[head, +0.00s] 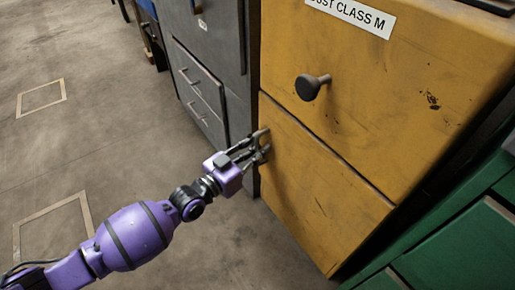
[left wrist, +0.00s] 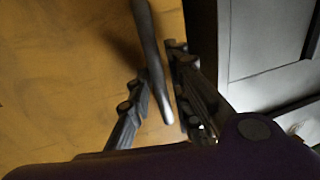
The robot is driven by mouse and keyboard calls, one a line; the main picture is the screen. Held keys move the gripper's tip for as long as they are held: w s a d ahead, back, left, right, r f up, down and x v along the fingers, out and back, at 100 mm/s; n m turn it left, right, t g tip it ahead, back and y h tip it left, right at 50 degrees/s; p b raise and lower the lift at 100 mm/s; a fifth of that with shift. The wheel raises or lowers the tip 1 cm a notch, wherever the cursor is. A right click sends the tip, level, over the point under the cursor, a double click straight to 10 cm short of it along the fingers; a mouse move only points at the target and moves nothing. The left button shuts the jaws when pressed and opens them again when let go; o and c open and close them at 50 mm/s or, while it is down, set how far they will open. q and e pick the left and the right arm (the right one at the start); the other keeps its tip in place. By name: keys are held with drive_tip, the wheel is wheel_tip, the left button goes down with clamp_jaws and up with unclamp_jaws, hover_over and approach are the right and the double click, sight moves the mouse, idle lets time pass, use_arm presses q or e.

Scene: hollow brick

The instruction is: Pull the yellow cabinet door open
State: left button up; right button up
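The yellow cabinet (head: 345,130) stands at the right of the head view. Its lower yellow front (head: 312,188) is flush with the upper one, with no gap showing that it stands ajar. My left gripper (head: 266,143) is at the upper left edge of this lower front. In the left wrist view a grey bar handle (left wrist: 153,62) runs between the two fingers of the left gripper (left wrist: 157,70). The fingers stand apart, one on each side of the bar, with narrow gaps. In the head view the gripper mostly hides the handle. My right gripper is in neither view.
A dark round knob (head: 309,87) sticks out from the upper yellow front. A grey cabinet (head: 208,70) with drawers stands just left, close to my gripper. A green cabinet (head: 455,250) stands at the lower right. The concrete floor (head: 120,120) at left is clear.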

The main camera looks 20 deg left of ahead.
use_arm(q)
clamp_jaws()
